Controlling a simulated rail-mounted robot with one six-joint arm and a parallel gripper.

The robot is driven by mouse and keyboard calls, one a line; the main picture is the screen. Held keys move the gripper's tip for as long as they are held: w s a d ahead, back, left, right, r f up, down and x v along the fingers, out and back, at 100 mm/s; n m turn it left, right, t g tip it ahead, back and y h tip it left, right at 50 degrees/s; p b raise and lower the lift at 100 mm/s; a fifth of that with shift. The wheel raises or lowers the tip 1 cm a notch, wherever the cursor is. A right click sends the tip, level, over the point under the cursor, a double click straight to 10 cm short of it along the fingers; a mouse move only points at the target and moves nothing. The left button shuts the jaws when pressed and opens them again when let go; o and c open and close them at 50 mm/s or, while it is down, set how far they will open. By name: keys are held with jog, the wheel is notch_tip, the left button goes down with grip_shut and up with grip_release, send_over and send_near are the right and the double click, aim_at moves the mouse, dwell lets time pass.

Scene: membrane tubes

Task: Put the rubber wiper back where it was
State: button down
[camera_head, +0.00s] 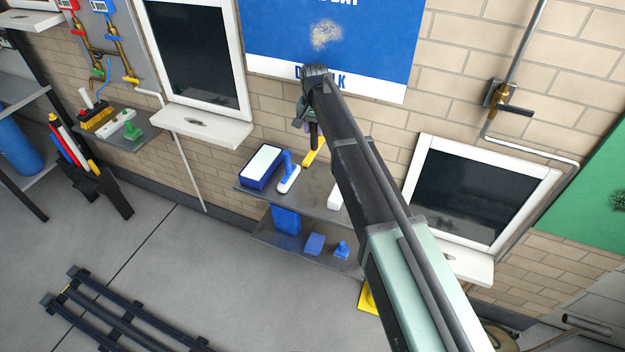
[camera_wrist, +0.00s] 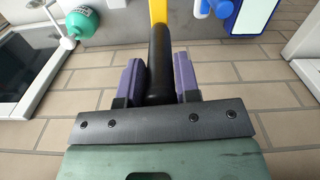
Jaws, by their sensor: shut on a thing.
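The rubber wiper has a black handle (camera_wrist: 158,45) and a yellow part (camera_wrist: 158,11) at its far end. In the head view its yellow part (camera_head: 315,152) shows over the back of the upper grey shelf, right of a blue-handled brush. My gripper (camera_head: 309,123) is just above it; its two purple fingers (camera_wrist: 158,78) are shut on the black handle, one on each side. My arm hides part of the shelf to the right. I cannot tell whether the wiper touches the shelf.
The upper shelf (camera_head: 318,205) holds a blue tray with white inside (camera_head: 263,167), the blue-handled brush (camera_head: 288,175) and a white item (camera_head: 336,196). A lower shelf holds several blue items. Window sills stick out left (camera_head: 203,128) and right of the shelves.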

aim_at(313, 140)
notch_tip(313, 140, down, 18)
jog(key=b, duration=1.5)
jog(key=shift+r, duration=0.25)
jog(key=c, duration=1.3)
grip_release()
jog(key=shift+a+f, duration=0.1)
jog(key=o, duration=0.5)
notch_tip(313, 140, up, 13)
jog(key=p, duration=1.2)
jog(key=shift+f, duration=0.25)
